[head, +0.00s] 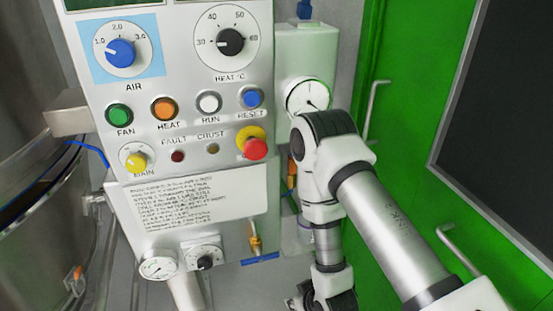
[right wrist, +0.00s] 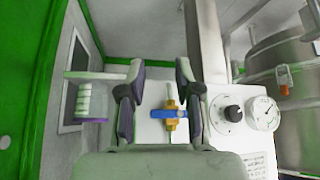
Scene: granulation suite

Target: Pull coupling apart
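A brass fitting (head: 255,240) with a blue lever (head: 261,259) hangs below the control panel in the head view. In the right wrist view the brass fitting (right wrist: 171,104) and its blue lever (right wrist: 168,114) show between the two fingers of my right gripper (right wrist: 160,68). I cannot tell how far the fitting is from the fingers. Which part is the coupling is not clear. In the head view my right arm hides what is behind it. My left gripper is not in view.
A control panel (head: 210,140) with knobs, buttons and a red emergency stop (head: 256,149) fills the centre. A white gauge unit (head: 308,50) stands beside it. A steel vessel (head: 40,220) is at left, green doors (head: 405,80) at right. A white ribbed cylinder (right wrist: 84,100) is beside the gripper.

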